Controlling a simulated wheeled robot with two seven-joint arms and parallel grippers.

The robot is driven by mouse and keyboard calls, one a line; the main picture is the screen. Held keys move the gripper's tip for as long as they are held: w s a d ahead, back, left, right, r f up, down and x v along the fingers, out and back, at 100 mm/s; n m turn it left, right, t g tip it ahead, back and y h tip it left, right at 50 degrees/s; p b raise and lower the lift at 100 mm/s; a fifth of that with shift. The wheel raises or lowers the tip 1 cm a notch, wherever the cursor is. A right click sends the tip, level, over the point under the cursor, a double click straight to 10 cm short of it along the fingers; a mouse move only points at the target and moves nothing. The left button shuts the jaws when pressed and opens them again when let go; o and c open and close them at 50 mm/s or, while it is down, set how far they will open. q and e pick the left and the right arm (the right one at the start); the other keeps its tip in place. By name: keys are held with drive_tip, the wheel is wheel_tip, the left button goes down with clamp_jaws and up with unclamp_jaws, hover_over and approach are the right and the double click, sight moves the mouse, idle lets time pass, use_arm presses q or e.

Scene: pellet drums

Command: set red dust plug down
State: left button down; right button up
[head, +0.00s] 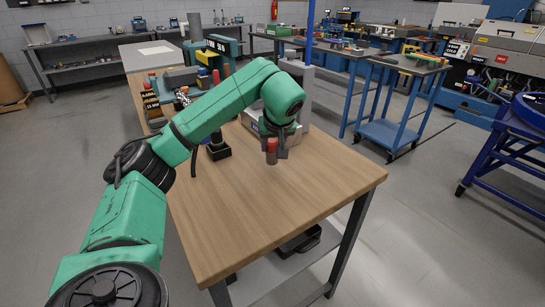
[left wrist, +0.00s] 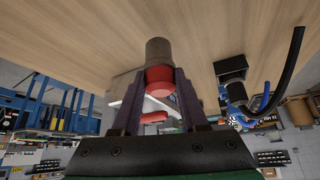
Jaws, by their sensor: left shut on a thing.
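The red dust plug (head: 272,144) is at my left gripper (head: 277,150), over the front part of the wooden workbench (head: 260,200). In the left wrist view, the fingers of my left gripper (left wrist: 159,85) are shut on the red plug (left wrist: 160,76). A grey-brown cylindrical part (left wrist: 158,50) adjoins the red band on the bench side; it also shows below the red part in the head view. A smaller red piece (left wrist: 155,118) shows nearer the palm. I cannot tell whether the lower end touches the bench. My right gripper is not in view.
A grey box-like device (head: 284,130) stands just behind the gripper. A black fitting with a cable (head: 218,150) stands to its left. Several tools and parts crowd the far left of the bench. The bench front is clear.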

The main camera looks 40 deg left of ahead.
sight(274, 151)
use_arm(q)
wheel_tip(274, 151, down, 3)
drive_tip(key=shift+w+f, duration=0.15)
drive_tip(key=shift+f, duration=0.1)
drive_tip(key=shift+c, duration=2.2)
unclamp_jaws()
